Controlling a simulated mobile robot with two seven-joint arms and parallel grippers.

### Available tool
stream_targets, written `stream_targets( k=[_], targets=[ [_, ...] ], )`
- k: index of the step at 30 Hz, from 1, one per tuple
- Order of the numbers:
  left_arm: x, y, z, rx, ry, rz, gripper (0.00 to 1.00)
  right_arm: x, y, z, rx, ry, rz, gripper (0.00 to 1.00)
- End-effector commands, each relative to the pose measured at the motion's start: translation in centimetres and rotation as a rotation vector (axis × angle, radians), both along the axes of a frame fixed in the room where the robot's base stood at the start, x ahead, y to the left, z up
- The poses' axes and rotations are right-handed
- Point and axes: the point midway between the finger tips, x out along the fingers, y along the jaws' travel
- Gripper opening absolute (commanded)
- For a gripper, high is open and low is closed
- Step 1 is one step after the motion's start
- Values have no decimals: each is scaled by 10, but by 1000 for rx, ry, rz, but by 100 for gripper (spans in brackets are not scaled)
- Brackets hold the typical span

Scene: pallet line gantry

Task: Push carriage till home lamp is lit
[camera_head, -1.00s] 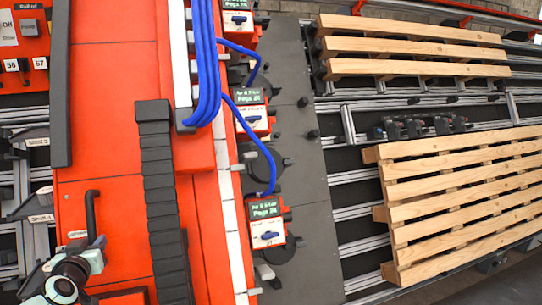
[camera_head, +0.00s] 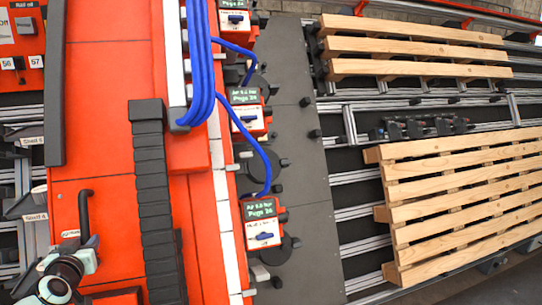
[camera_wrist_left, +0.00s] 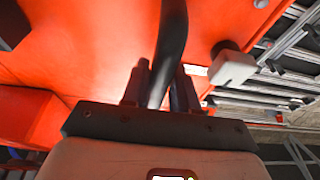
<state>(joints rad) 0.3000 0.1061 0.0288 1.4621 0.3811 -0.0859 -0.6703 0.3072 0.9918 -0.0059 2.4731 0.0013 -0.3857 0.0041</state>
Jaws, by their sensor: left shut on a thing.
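A black bar handle (camera_head: 84,215) stands on the orange carriage surface (camera_head: 106,150) at the lower left of the head view. My left gripper (camera_head: 89,243) is at the near end of this handle and is shut on it. In the left wrist view the dark handle (camera_wrist_left: 172,40) runs up between the two fingers of my left gripper (camera_wrist_left: 160,85). The fingers hide part of the grip. I cannot make out a home lamp, lit or unlit, in either view. My right gripper is not in view.
A black cable chain (camera_head: 152,190) lies right of the handle. Blue hoses (camera_head: 202,70) lead to boxes with green displays (camera_head: 262,209). Wooden pallets (camera_head: 465,190) rest on the conveyor at right. A pale block (camera_wrist_left: 233,68) shows near the handle in the wrist view.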

Motion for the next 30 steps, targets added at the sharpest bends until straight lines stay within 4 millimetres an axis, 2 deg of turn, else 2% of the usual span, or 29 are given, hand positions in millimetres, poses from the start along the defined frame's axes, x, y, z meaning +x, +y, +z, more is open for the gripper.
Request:
stream_targets(
  k=[1,15,30],
  targets=[
    [2,-5,2,-4,-4,-10,0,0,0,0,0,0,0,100],
    [6,-17,1,-10,1,-24,0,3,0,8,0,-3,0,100],
    [7,-21,-3,-11,6,-27,0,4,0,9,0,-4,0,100]
  ],
)
